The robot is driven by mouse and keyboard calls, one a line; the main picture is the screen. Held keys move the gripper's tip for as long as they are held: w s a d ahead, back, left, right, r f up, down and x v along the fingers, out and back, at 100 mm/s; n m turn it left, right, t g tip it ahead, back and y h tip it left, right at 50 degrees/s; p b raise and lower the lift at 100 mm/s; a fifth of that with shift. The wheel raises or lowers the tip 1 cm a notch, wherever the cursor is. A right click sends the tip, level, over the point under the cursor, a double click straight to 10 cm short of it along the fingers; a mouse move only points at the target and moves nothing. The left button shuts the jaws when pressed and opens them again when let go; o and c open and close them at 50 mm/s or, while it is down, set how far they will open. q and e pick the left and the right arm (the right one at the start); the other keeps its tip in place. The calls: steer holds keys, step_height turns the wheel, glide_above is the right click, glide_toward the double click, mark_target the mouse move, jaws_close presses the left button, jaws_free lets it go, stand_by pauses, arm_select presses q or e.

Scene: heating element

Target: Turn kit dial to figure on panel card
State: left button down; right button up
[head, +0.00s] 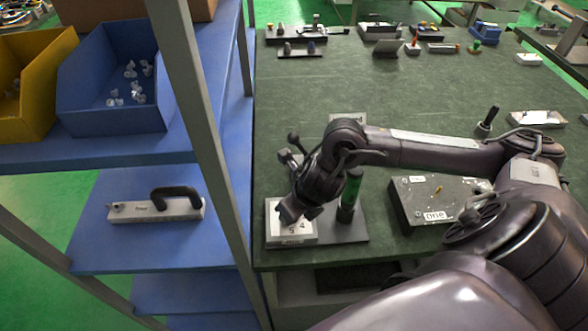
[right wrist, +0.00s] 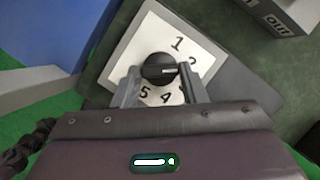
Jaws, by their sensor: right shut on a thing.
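The kit dial is a black round knob (right wrist: 158,67) on a white plate (right wrist: 135,48) with figures around it; 1, 2, 4 and 5 are legible. Its white mark points right, between the 2 and the partly covered 3. My right gripper (right wrist: 160,82) is shut on the knob, one finger at each side. In the head view the white dial box (head: 290,236) is partly under my right gripper (head: 288,214), and the knob is hidden. A pale card (head: 347,118) behind my arm is mostly covered; no figure on it is readable. My left gripper is not in view.
A green and black cylinder (head: 349,195) stands right beside my gripper on the dark base. A grey box labelled "one" (head: 408,218) is further right. A blue shelf with bins (head: 112,80) and a metal post (head: 196,95) stand left. The back of the green bench holds several small parts.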

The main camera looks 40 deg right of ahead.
steer(key=m+p, duration=0.2)
steer(key=m+h+p, duration=0.1)
steer(key=m+p, duration=0.1)
steer(key=m+h+p, duration=0.1)
steer(key=m+p, duration=0.1)
steer(key=p, duration=0.1)
steer(key=shift+w+a+r, duration=0.1)
steer(key=shift+a+r, duration=0.2)
steer(key=shift+r, duration=0.1)
steer(key=shift+w+f+m+g+h+p, duration=0.15)
steer(key=shift+m+h+p, duration=0.1)
steer(key=shift+m+p, duration=0.25)
steer(key=shift+s+f+m+g+h+p, duration=0.15)
steer(key=shift+m+h+p, duration=0.1)
steer(key=shift+m+p, duration=0.25)
steer(key=shift+w, duration=0.1)
steer(key=o, duration=1)
steer(key=p+v, duration=0.4)
steer(key=v, duration=0.4)
steer(key=shift+p, duration=0.3)
steer(key=shift+f, duration=0.1)
